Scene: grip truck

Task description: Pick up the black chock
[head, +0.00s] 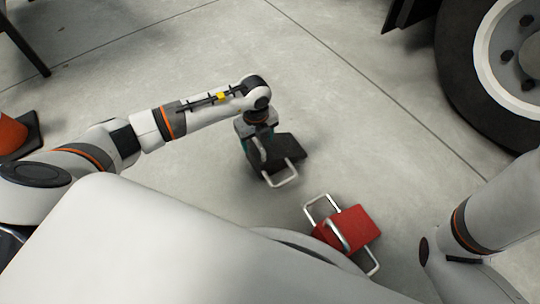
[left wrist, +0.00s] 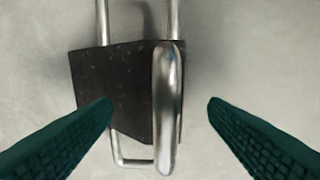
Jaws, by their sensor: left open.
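The black chock (head: 292,153) lies on the concrete floor in the middle of the head view, with metal bar handles. It also fills the middle of the left wrist view as a dark block (left wrist: 118,85) with a shiny raised handle (left wrist: 167,105). My left gripper (head: 262,160) is above the chock and partly hides it. In the left wrist view its two green fingers (left wrist: 160,108) are apart, one on each side of the raised handle. The left finger overlaps the block in the picture; I cannot tell if it touches. My right gripper is not in view.
A red chock (head: 352,226) with metal handles lies on the floor to the right, near my body. A truck wheel (head: 460,75) stands at the upper right. An orange cone (head: 12,135) is at the left edge. Open floor lies beyond the black chock.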

